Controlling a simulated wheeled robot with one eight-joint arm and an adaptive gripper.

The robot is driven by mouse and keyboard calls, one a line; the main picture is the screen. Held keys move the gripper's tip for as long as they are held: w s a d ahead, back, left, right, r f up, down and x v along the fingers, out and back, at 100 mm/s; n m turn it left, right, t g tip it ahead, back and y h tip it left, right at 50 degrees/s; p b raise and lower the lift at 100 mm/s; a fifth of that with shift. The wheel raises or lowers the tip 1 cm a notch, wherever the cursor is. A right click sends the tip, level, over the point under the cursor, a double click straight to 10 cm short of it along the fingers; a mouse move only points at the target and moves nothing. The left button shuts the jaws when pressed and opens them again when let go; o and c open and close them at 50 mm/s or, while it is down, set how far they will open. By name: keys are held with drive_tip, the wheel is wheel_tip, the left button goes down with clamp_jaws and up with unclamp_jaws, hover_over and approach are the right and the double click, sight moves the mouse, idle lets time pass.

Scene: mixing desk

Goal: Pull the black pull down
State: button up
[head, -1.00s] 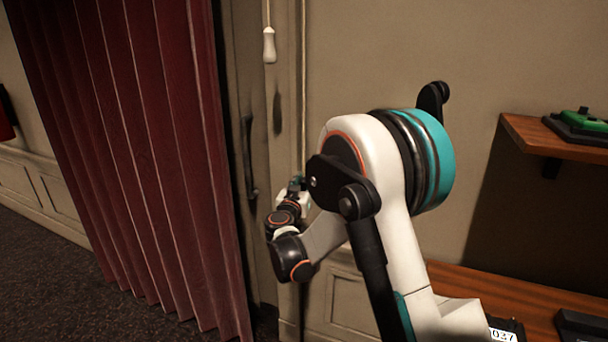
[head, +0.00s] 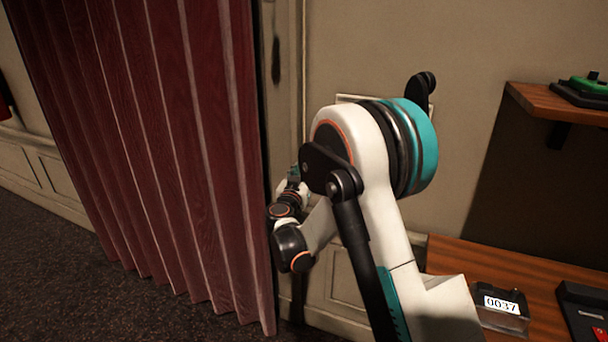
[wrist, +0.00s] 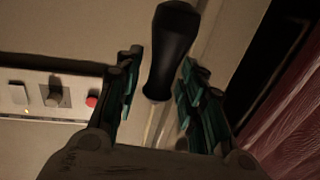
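The black pull (head: 276,60) hangs in front of the wall trim, just right of the red curtain's edge in the head view. My gripper (head: 292,176) is small in that view, well below the pull. In the wrist view the black pull (wrist: 172,50) is a large dark handle that shows between and beyond the two fingers of my gripper (wrist: 157,75). The fingers are spread, with a gap on the left side of the pull. I see no grip on it. How far it is from the fingertips is hard to tell.
The red curtain (head: 180,150) hangs close on the left of my gripper. A wall panel (wrist: 45,98) with a switch, a knob and a red button is left in the wrist view. A wooden shelf (head: 545,100) and a desk (head: 455,258) are at the right.

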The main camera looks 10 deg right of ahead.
drive_tip(key=v, duration=1.2)
drive_tip(key=shift+d, duration=0.1)
